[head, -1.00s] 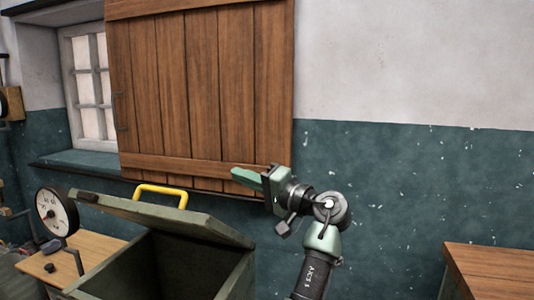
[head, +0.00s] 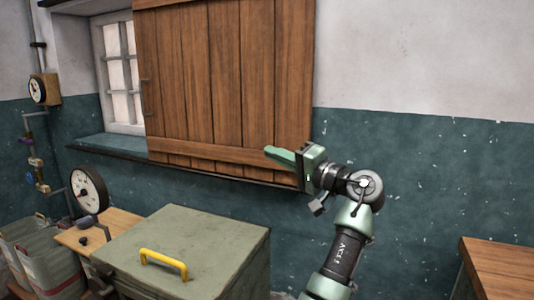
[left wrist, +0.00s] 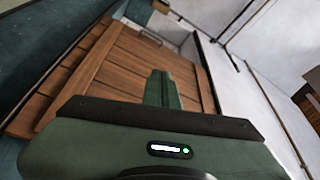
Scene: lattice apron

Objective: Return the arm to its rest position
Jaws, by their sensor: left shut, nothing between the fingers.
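My left gripper (head: 280,156) is in the middle of the head view, raised in front of the lower part of the wooden shutter (head: 225,85). Its green fingers are shut with nothing between them and point left. In the left wrist view the shut fingers (left wrist: 160,88) stand out against the shutter's planks (left wrist: 125,62). I cannot tell from the pictures whether they touch the shutter. My right gripper is not in view.
A green box (head: 225,237) with a yellow handle (head: 163,262) stands below, its lid down. A round gauge (head: 88,191) and a small wooden table (head: 112,222) are to its left. A window (head: 118,70) is behind the shutter's left side. A wooden top (head: 500,265) is at lower right.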

